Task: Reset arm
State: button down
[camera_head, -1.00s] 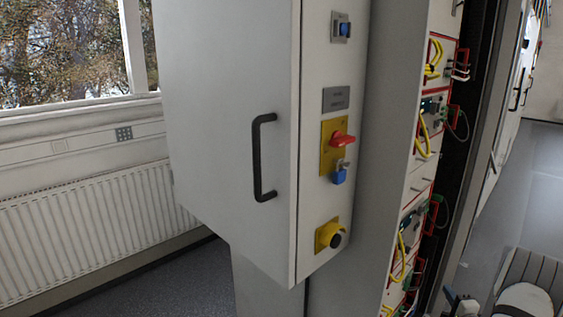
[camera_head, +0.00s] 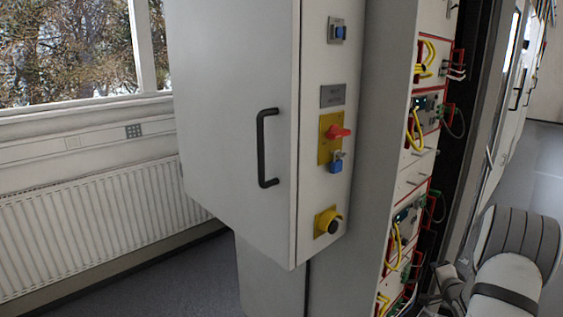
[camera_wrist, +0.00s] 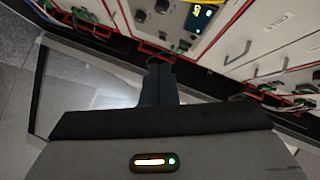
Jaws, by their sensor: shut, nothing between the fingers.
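My gripper (camera_wrist: 158,72) shows in the wrist view as dark fingers held together, with nothing between them. They point toward the lower part of the rack of battery cycler modules (camera_wrist: 240,50); I cannot tell whether they touch anything. In the head view my arm is at the lower right, in front of the rack, and the fingertips cannot be made out clearly. The rack modules (camera_head: 408,215) there have red frames, yellow cables and green plugs.
A grey cabinet (camera_head: 225,120) with a black handle (camera_head: 264,148) stands left of the rack. Its side carries a red switch (camera_head: 338,132), a blue padlock (camera_head: 336,165) and a yellow-mounted black knob (camera_head: 328,221). A radiator (camera_head: 90,220) is under the window. Grey floor (camera_head: 535,175) is open at right.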

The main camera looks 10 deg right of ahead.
jog(key=s+a+r+n+g, duration=0.35)
jog(key=a+r, duration=0.35)
jog(key=a, duration=0.3)
jog(key=s+a+r+n+g, duration=0.35)
jog(key=a+r, duration=0.25)
jog(key=a, duration=0.5)
jog(key=s+a+r+n+g+y, duration=0.1)
jog(key=s+a+n, duration=0.3)
jog(key=s+a, duration=0.5)
jog(key=s+a+r+n+g+y, duration=0.1)
jog(key=s+a+n+g+y, duration=0.1)
jog(key=s+a+n, duration=0.3)
jog(key=s+a+g, duration=0.1)
jog(key=s+a, duration=0.3)
jog(key=s, duration=0.5)
jog(key=shift+s+a+g, duration=0.15)
jog(key=shift+s+g, duration=0.1)
jog(key=shift+g, duration=0.15)
